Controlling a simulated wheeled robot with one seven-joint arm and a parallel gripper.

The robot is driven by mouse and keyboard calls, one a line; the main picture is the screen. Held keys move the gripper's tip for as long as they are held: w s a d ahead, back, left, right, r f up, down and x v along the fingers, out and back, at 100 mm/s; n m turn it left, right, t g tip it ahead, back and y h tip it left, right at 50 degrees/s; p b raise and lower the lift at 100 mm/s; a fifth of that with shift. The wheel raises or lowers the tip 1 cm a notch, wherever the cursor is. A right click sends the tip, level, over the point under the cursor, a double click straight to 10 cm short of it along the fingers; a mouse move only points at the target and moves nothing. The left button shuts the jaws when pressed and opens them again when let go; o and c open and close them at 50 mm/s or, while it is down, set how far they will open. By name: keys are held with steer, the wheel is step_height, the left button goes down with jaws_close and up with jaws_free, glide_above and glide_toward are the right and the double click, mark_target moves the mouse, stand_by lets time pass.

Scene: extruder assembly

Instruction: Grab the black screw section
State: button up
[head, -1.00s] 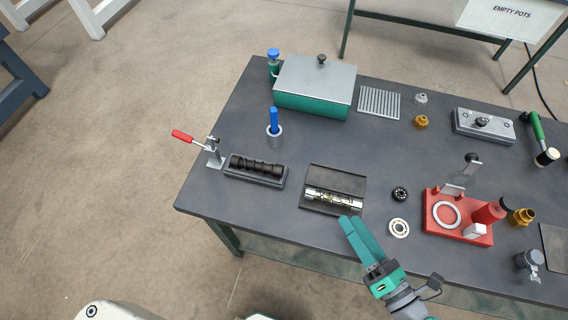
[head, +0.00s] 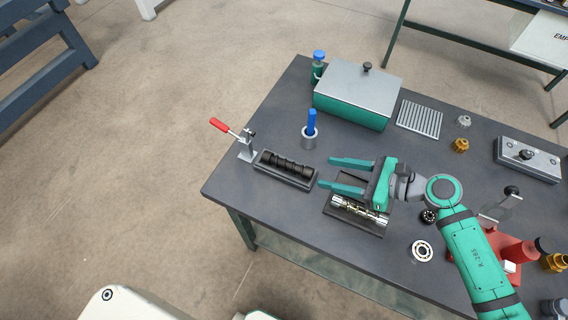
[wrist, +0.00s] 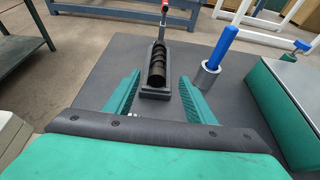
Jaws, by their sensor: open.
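The black screw section (head: 287,165) lies in a grey cradle (head: 272,174) near the table's left edge. In the wrist view the black screw section (wrist: 157,66) lies lengthwise ahead, in line with the gap between the fingers. My gripper (head: 332,175) is open and empty, to the right of the cradle, with its fingers pointing left towards the screw. In the wrist view the fingertips (wrist: 160,85) spread to either side of the cradle's near end. A silver screw section (head: 358,211) lies on a dark tray (head: 337,220) below my gripper.
A red-handled clamp (head: 232,134) stands at the cradle's far left end. A blue-handled tool in a metal cup (head: 309,137) stands behind the cradle. A green box (head: 354,99) is at the back. Bare table lies in front of the cradle.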

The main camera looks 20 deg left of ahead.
mark_target(304, 168)
steer(key=x, duration=1)
steer(key=shift+s+a+f, duration=0.15)
steer(key=shift+a+f, duration=0.15)
jaws_close()
steer(key=shift+r, duration=0.15)
